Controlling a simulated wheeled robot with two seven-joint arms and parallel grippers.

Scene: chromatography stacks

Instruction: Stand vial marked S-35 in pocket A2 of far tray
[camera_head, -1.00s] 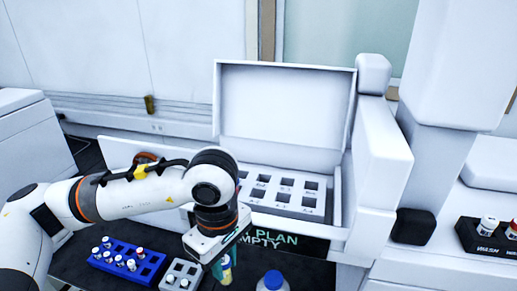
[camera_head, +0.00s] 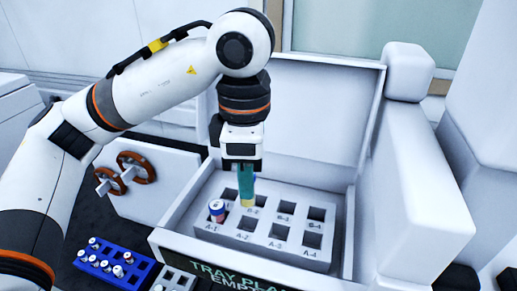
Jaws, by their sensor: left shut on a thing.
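My left gripper (camera_head: 246,181) is shut on a vial (camera_head: 248,203), whose yellowish lower part shows below the teal fingers. Its marking cannot be read. The vial hangs roughly upright above the grey tray (camera_head: 262,249) inside the open white case. Its lower end appears just behind and over pocket A-2 (camera_head: 247,224), which looks empty. The gripper and vial partly hide the back row. Another vial with a red, white and blue look (camera_head: 217,210) stands in the A-1 pocket. My right gripper is not in view.
The open case's lid (camera_head: 315,115) rises behind the tray. The other visible pockets look empty. A blue rack (camera_head: 140,276) with several white-capped vials and a small grey rack (camera_head: 174,279) stand at the front left. A display (camera_head: 228,276) is on the case's front.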

